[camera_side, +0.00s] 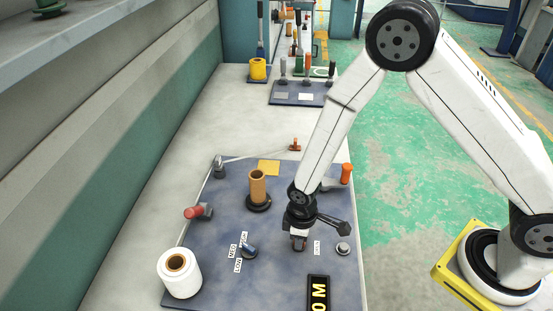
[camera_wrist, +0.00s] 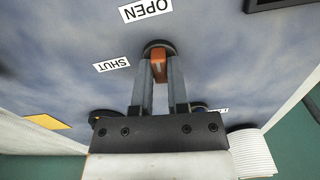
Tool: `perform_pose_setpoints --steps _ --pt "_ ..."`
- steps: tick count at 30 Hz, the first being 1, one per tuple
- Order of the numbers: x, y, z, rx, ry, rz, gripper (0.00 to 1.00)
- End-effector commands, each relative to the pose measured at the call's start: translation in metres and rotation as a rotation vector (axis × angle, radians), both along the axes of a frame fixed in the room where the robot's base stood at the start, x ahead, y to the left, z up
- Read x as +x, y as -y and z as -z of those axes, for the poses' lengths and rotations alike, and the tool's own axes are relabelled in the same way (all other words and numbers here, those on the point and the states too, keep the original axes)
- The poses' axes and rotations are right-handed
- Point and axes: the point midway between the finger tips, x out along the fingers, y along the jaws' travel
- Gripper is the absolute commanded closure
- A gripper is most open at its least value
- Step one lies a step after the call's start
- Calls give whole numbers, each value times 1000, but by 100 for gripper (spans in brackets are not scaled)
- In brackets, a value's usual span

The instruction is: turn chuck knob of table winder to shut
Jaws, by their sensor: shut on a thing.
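The chuck knob (camera_wrist: 159,66) is a small orange bar on a round dark base on the blue-grey panel (camera_side: 210,270). My gripper (camera_wrist: 160,72) points down at the panel and is shut on the knob, one grey finger on each side. In the wrist view an OPEN label (camera_wrist: 146,9) lies beyond the knob and a SHUT label (camera_wrist: 112,64) lies to its left. The bar's far end points up the picture, roughly towards OPEN. In the side view my gripper (camera_side: 299,243) covers most of the knob, and a white label (camera_side: 317,247) lies just right of it.
A blue selector knob (camera_side: 249,251) with speed labels is left of my gripper. A brown core on a spindle (camera_side: 258,189) stands behind it. A white roll (camera_side: 179,272) is front left, a silver button (camera_side: 343,248) right, and a black display (camera_side: 318,293) in front.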

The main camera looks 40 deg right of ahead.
Motion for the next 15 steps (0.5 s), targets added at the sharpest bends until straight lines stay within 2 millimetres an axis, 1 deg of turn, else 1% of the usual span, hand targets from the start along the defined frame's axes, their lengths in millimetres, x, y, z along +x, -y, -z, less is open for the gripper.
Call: perform_pose_setpoints --steps 8,15 --pt "0 0 0 -1 -2 210 100" --pt "0 0 0 -1 -2 436 100"
